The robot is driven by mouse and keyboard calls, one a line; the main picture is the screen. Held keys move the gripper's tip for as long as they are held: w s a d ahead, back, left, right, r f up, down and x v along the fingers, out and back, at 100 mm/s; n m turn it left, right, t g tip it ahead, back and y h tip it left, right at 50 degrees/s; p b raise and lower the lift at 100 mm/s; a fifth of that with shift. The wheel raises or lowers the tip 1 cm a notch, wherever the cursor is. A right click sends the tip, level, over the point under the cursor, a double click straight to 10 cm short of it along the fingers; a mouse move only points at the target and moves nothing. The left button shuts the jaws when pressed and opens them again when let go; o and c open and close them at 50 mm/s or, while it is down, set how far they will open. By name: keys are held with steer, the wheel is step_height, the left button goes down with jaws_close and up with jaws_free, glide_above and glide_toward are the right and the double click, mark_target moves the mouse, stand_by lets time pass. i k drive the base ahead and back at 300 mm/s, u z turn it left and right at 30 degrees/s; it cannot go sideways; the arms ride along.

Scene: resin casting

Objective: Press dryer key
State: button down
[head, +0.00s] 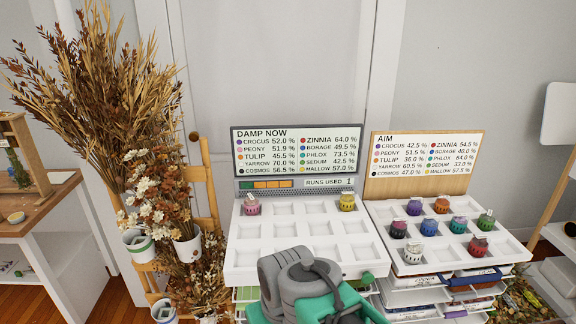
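The dryer is a white tray unit (232,262) of square wells with a grey display board (297,153) behind it, headed DAMP NOW. A small green round key (367,277) shows on its front edge at the right. A pink jar (252,206) stands in the back left well and a yellow jar (347,202) in the back right well; the other visible wells look empty. The display reads RUNS USED 1, beside a bar with orange segments (265,184). My grey and green arm end (302,290) is low in front of the tray, left of the key. Its fingertips cannot be made out.
A second white tray (510,250) on the right holds several coloured jars, with an AIM board (424,163) behind it. Wire shelves (415,300) sit below. Dried flowers (105,95) and a wooden easel (205,185) stand at the left.

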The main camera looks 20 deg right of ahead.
mark_target(367, 278)
steer(key=z, duration=1.55)
